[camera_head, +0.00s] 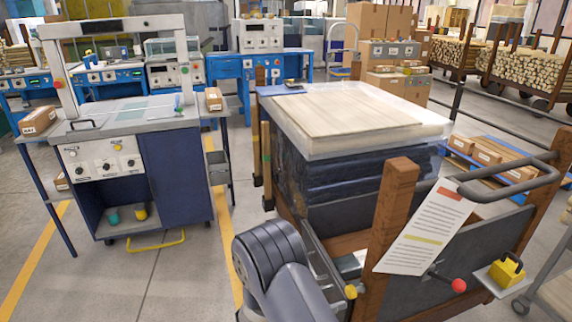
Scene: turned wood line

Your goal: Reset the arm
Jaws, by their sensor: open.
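Part of my arm (270,262), a dark grey rounded joint with a lighter link, shows at the bottom centre. It is in front of the left side of a wooden-posted cart (397,205). My gripper is not in view, so I cannot see its jaws or whether anything is near them.
The cart carries a dark blue bin (340,185) topped by a pale wooden board (355,112), with a hanging paper sheet (420,228). A workstation (175,170) with a tall frame stands left. Bare floor (190,275) lies between them. Cartons (380,50) stand behind.

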